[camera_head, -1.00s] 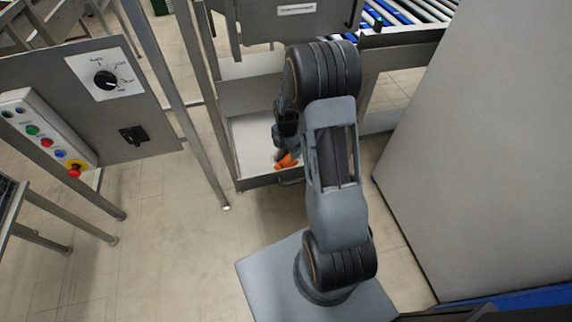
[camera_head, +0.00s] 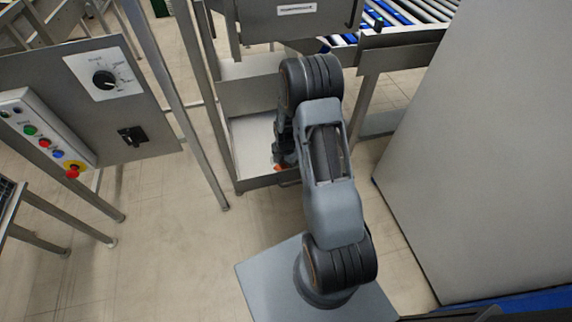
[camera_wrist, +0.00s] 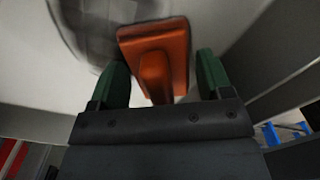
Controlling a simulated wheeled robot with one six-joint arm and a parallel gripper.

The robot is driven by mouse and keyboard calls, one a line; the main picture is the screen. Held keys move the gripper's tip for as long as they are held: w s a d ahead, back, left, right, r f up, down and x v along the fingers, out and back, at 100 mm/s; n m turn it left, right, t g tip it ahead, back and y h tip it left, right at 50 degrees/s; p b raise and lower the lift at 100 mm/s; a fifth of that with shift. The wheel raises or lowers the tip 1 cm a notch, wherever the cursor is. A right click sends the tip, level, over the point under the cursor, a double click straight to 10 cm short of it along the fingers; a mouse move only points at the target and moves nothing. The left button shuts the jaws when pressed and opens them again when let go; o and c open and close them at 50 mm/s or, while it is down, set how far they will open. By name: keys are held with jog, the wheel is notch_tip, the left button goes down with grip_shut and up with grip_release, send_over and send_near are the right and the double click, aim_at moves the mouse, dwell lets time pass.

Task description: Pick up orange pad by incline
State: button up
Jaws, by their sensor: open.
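The orange pad (camera_wrist: 172,45) shows in the wrist view as a flat orange block with a raised grip. It lies on a pale surface, and its raised part sits between the two green fingers of my gripper (camera_wrist: 162,82). The fingers stand apart on either side of the raised part, and I cannot tell that they touch it. In the head view only a small orange bit of the pad (camera_head: 278,167) shows in the open metal tray (camera_head: 262,181). My arm hides the rest of it and most of the gripper.
A roller conveyor (camera_head: 400,22) stands at the back right. A control panel with a dial (camera_head: 105,80) and a button box (camera_head: 42,135) stand at left. A large grey panel (camera_head: 480,170) bounds the right side. Metal legs stand beside the tray.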

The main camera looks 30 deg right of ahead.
jog(key=c, duration=0.8)
jog(key=shift+o, duration=0.2)
notch_tip(320, 180, up, 10)
jog(key=shift+r+p, duration=0.1)
jog(key=shift+p, duration=0.5)
jog(key=o, duration=0.4)
jog(key=shift+c, duration=1.2)
